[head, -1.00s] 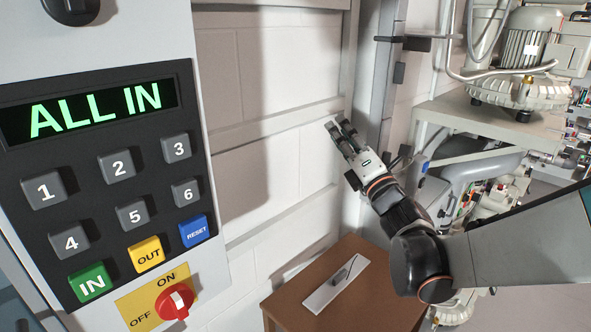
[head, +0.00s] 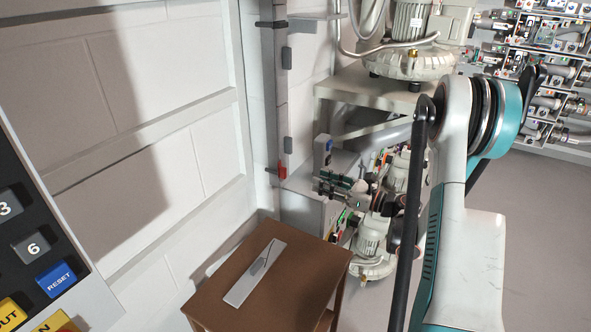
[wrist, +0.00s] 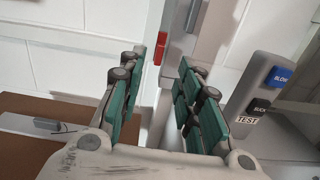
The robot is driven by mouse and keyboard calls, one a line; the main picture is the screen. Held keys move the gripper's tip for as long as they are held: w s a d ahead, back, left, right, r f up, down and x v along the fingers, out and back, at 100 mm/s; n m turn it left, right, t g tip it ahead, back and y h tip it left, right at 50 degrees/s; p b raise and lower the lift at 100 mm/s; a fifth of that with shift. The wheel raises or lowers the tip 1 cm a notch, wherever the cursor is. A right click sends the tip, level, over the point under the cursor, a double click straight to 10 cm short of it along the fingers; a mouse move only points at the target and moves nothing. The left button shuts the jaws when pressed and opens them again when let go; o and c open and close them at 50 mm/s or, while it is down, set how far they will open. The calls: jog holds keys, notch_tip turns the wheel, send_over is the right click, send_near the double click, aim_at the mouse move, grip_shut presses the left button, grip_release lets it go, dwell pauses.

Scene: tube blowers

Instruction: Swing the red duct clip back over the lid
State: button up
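The red duct clip (head: 282,170) shows as a small red piece low on the grey vertical duct (head: 280,110) by the wall. It also shows in the wrist view (wrist: 161,47), beyond the fingertips and left of the duct's grey upright part (wrist: 208,35). Which part is the lid, I cannot tell. My gripper (head: 335,182) is to the right of the clip in the head view, small and partly blended with the machinery. In the wrist view my gripper (wrist: 163,82) has its two green-padded fingers apart, with nothing held between them. The clip's hinge is not clear.
A grey box with BLOW, SUCK and TEST buttons (wrist: 258,95) stands close to the right finger. A brown table (head: 300,295) with a pale plate (head: 255,273) is below. Blower machines (head: 410,60) stand behind. A keypad panel (head: 30,240) is at left.

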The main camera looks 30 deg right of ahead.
aim_at(286, 173)
jog(key=x, duration=0.4)
jog(key=f+b+x, duration=0.1)
jog(key=x, duration=0.3)
jog(key=f+b+x, duration=0.1)
jog(key=x, duration=0.3)
jog(key=shift+w, duration=0.4)
grip_shut()
